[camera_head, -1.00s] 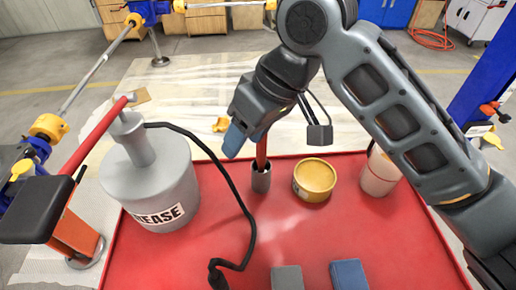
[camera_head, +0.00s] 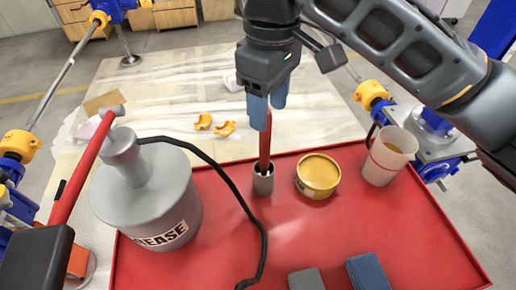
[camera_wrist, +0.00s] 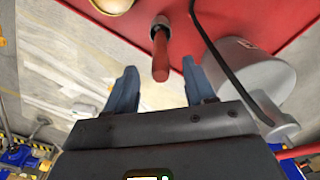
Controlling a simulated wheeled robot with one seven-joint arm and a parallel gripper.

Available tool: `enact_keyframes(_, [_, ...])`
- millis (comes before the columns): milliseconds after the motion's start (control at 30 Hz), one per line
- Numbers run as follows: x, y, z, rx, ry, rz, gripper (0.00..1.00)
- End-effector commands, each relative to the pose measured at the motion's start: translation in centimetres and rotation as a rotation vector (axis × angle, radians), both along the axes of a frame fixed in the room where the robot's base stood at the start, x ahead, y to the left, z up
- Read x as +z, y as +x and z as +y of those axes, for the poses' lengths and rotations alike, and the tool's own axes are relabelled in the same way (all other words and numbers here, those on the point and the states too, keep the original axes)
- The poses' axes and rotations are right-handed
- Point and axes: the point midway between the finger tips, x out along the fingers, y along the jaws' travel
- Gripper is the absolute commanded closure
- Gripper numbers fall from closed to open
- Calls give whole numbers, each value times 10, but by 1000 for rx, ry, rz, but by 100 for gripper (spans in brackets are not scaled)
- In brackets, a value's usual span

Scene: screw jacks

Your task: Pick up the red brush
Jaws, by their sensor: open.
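The red brush (camera_head: 265,145) stands upright in a small grey cup (camera_head: 263,179) on the red tray table (camera_head: 330,245), near its back edge. Only its red handle shows; its lower end is hidden in the cup. My gripper (camera_head: 266,105) is above the cup, close to the top of the handle. Its blue fingers (camera_wrist: 158,85) are apart, with nothing between them in the wrist view. In the head view the fingers overlap the handle's top.
A grey grease can (camera_head: 145,205) with a black hose stands left of the cup. A yellow tin (camera_head: 318,176) and a translucent beaker (camera_head: 388,155) stand to the right. Two small blocks, grey (camera_head: 306,280) and blue (camera_head: 368,273), lie at the front. The tray's middle is mostly clear.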

Motion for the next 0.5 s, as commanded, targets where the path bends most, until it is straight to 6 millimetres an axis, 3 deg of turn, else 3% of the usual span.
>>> enact_keyframes(500, [-63, 3, 4, 0, 2, 1, 46])
